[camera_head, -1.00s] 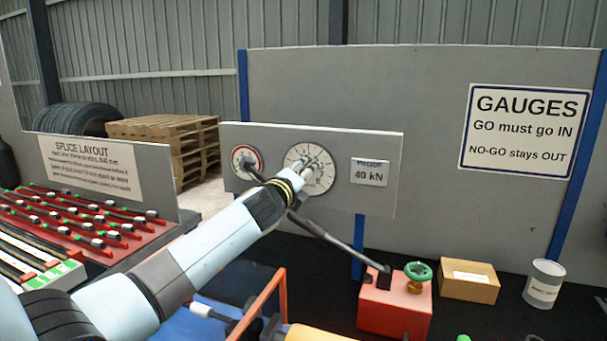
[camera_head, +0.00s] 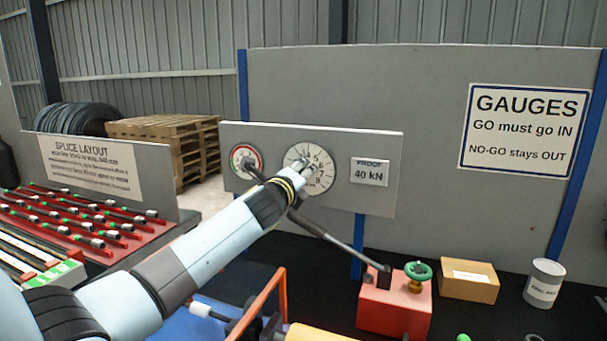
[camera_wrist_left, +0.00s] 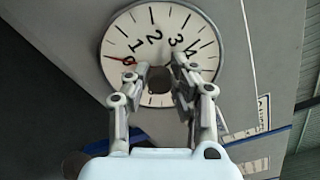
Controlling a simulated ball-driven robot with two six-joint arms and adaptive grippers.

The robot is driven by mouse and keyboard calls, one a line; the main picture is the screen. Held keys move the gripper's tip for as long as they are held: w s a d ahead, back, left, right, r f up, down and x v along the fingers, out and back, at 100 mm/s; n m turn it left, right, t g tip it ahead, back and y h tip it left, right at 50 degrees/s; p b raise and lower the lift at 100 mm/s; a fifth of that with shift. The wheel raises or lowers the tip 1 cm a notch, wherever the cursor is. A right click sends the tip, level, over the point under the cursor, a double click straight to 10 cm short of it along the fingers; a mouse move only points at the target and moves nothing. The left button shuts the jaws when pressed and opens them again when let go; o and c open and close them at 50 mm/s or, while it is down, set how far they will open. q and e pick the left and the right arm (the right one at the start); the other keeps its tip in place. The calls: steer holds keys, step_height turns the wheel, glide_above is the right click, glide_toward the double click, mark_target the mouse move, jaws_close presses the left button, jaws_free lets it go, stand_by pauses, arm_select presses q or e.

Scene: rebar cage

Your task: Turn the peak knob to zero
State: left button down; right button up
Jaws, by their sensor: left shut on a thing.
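The large white gauge dial (camera_head: 326,182) is on the grey gauge panel (camera_head: 376,143). A short red line (camera_wrist_left: 117,59) lies beside the 0. A dark round knob (camera_wrist_left: 160,82) is at the dial's lower middle, partly covered by the fingers. My left gripper (camera_head: 301,166) is at the dial's face. In the left wrist view its fingers (camera_wrist_left: 160,73) stand on both sides of the knob and are shut on it. My right gripper is out of view.
A smaller gauge (camera_head: 243,157) with a red and green rim is left of the dial. Below stand a red pump box (camera_head: 394,308) with a lever and green handwheel (camera_head: 418,271), a cardboard box (camera_head: 469,283) and a tin (camera_head: 543,284).

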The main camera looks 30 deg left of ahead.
arm_select(q)
steer(key=shift+n+b, duration=0.4)
steer(key=shift+n, duration=0.6)
steer(key=n+b, duration=0.1)
steer(key=n, duration=0.2)
steer(key=shift+f+n, duration=0.1)
steer(key=shift+n, duration=0.2)
steer(key=n+b, duration=0.1)
steer(key=n, duration=0.1)
steer(key=shift+n+b, duration=0.3)
steer(key=shift+n, duration=0.1)
steer(key=n+b, duration=0.2)
steer(key=n, duration=0.1)
steer(key=shift+f+n, duration=0.1)
steer(key=shift+n, duration=0.2)
steer(key=n+b, duration=0.3)
steer(key=n, duration=0.3)
steer(key=n+b, duration=0.1)
steer(key=n, duration=0.2)
steer(key=shift+n+b, duration=0.95)
steer(key=shift+n, duration=0.75)
